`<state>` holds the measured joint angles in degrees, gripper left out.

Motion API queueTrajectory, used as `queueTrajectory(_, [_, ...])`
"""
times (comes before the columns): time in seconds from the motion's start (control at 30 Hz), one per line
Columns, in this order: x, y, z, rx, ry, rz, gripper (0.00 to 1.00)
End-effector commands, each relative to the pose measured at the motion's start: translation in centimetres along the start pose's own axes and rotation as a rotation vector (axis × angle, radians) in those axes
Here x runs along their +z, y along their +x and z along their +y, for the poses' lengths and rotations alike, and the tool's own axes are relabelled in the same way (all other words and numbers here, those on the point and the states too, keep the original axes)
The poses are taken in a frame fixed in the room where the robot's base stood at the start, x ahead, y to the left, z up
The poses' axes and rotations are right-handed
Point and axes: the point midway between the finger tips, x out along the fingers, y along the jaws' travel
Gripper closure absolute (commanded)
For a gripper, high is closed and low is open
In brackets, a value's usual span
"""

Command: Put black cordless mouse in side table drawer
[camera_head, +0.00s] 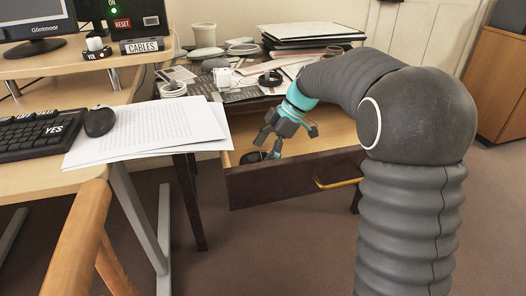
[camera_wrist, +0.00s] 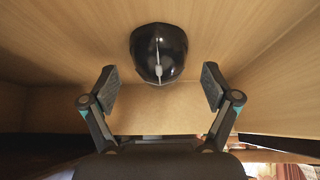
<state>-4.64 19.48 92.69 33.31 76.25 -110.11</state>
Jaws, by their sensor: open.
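A shiny black mouse (camera_wrist: 158,55) lies on the light wooden floor of the open side table drawer (camera_head: 275,184). It also shows in the head view as a dark shape (camera_head: 252,157) near the drawer's left end. My gripper (camera_head: 285,143) is inside the drawer space with its fingers spread and nothing between them. In the wrist view the mouse lies beyond my open fingertips (camera_wrist: 159,88), centred between them and apart from both. A second black mouse (camera_head: 99,121) sits on the desk beside the keyboard; I cannot tell whether it has a cord.
The side table top behind the drawer is crowded with papers (camera_head: 300,32), a black ring-shaped item (camera_head: 271,79) and dishes. Desk papers (camera_head: 150,130) overhang toward the drawer's left end. A wooden chair (camera_head: 78,235) stands at the lower left. The drawer's right part is empty.

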Motion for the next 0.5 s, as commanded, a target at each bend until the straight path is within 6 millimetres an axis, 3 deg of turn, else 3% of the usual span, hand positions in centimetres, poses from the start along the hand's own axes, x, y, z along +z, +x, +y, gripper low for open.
queueTrajectory(0.5, [0.0, -9.3, 0.1, 0.004, 0.001, -0.001, 0.13])
